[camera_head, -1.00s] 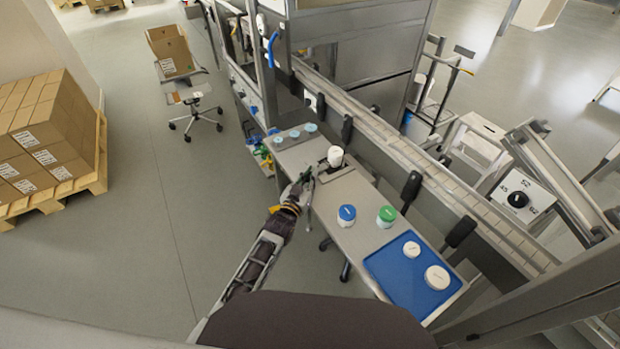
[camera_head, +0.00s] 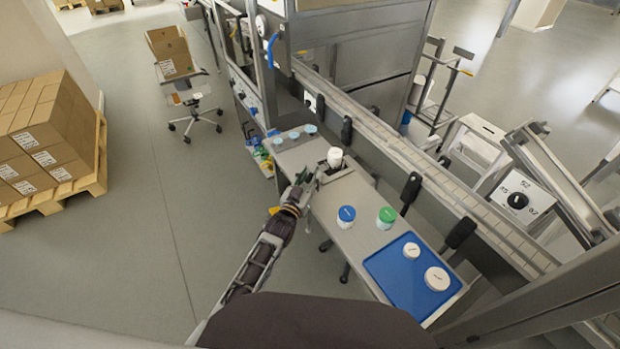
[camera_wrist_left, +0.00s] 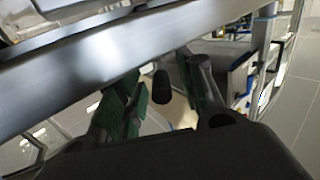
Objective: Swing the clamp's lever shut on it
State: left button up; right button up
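A white jar (camera_head: 335,157) stands upright in the clamp (camera_head: 332,172) on the grey bench. My left gripper (camera_head: 306,180) is at the bench's left edge, just left of the clamp. In the left wrist view, the fingers of the left gripper (camera_wrist_left: 165,98) are spread apart. A dark rounded knob (camera_wrist_left: 162,86), which looks like the end of the clamp's lever, shows between them. I cannot tell whether the fingers touch it. The lever's arm and the clamp's jaw are too small or hidden to make out. My right gripper is not in view.
A blue-lidded jar (camera_head: 346,214) and a green-lidded jar (camera_head: 387,217) stand nearer on the bench. A blue tray (camera_head: 392,283) holds two white round items. Small light-blue lids (camera_head: 294,134) lie at the far end. A conveyor (camera_head: 400,145) runs along the right side.

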pick_arm(q)
jog(key=shift+s, duration=0.15)
jog(key=v, duration=1.1)
jog(key=shift+s, duration=0.3)
jog(key=shift+a, duration=0.2)
dwell(0.6)
